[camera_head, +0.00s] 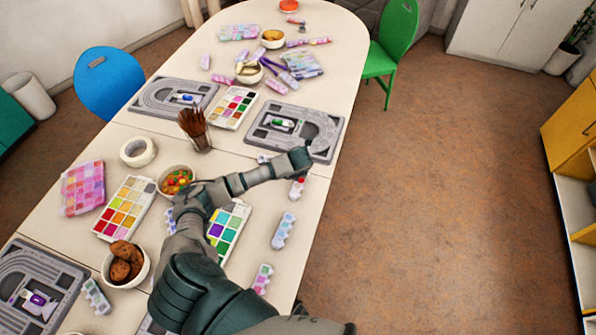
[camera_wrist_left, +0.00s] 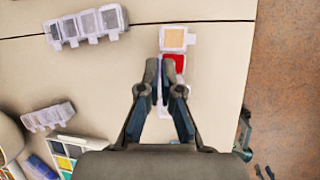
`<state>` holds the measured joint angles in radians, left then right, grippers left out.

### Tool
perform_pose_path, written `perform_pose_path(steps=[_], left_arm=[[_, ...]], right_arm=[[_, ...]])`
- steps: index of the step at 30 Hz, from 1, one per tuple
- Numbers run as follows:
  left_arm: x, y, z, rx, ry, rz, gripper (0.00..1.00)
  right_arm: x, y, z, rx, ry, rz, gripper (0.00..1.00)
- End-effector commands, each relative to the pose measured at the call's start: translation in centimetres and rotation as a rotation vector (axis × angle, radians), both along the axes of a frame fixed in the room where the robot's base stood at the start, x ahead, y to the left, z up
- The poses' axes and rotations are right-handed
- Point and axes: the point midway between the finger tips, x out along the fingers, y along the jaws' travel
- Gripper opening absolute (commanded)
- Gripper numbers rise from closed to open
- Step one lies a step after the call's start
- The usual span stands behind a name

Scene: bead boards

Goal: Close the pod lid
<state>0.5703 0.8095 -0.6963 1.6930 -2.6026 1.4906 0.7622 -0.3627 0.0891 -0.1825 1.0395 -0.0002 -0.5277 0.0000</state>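A pod strip (camera_wrist_left: 172,64) lies on the table in the left wrist view. The lower part of the strip is hidden by my left gripper (camera_wrist_left: 164,92). Its fingers are close together above the strip with a narrow gap; I cannot tell if they touch it. In the head view my left gripper (camera_head: 303,157) is near the table's right edge, just above the strip (camera_head: 297,188).
Other pod strips (camera_head: 283,230) lie along the right edge. Grey bead boards (camera_head: 338,125), paint palettes (camera_head: 125,208), a bead bowl (camera_head: 176,172), a cookie bowl (camera_head: 143,272) and a brush cup (camera_head: 203,145) stand around. The floor right of the table is clear.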

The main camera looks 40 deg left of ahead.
Motion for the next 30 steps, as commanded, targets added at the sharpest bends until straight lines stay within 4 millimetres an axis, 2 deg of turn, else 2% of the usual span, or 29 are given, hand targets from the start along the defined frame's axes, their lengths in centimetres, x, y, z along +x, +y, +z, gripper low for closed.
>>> perform_pose_path(steps=[1,3,14,17,24,30], left_arm=[[0.0,0.0,0.0,0.000,0.001,0.000,0.15],[0.0,0.0,0.0,0.000,0.001,0.000,0.29],[-0.1,-0.1,0.5,-0.001,-0.001,0.000,0.29],[-0.5,-0.4,1.7,-0.001,-0.002,-0.002,0.29],[-2.2,-1.8,6.6,-0.001,-0.004,-0.003,0.29],[-3.4,-2.6,9.7,-0.002,-0.001,-0.001,0.29]], right_arm=[[0.0,0.0,0.0,0.000,0.000,0.000,0.48],[0.0,-0.1,0.0,-0.001,0.000,0.000,0.48],[0.0,0.0,0.1,0.001,-0.003,-0.002,0.48],[0.0,0.0,0.1,0.001,-0.002,-0.002,0.48],[0.0,0.0,0.1,0.001,-0.002,-0.001,0.48],[0.0,0.0,0.0,0.001,-0.002,-0.001,0.48]])
